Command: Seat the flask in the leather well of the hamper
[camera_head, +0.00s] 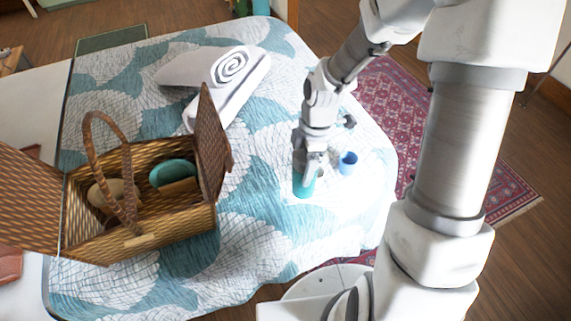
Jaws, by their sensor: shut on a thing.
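The flask (304,186) is teal and stands upright or nearly so at the right part of the bed. My gripper (307,172) is shut on its upper part and hides its top. I cannot tell whether the flask's base touches the bed cover. The wicker hamper (160,229) stands open to the left, with one lid spread left and the other raised on its right side. Inside it are a teal rounded item (172,172), a brown leather-like piece (179,187) that may be the well, and a tan rounded item (108,192).
A blue cup (347,163) stands just right of my gripper. A rolled white towel (232,75) lies behind the hamper. The hamper's arched handle (91,132) and raised right lid (210,140) stand up high. Bed cover between hamper and flask is clear.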

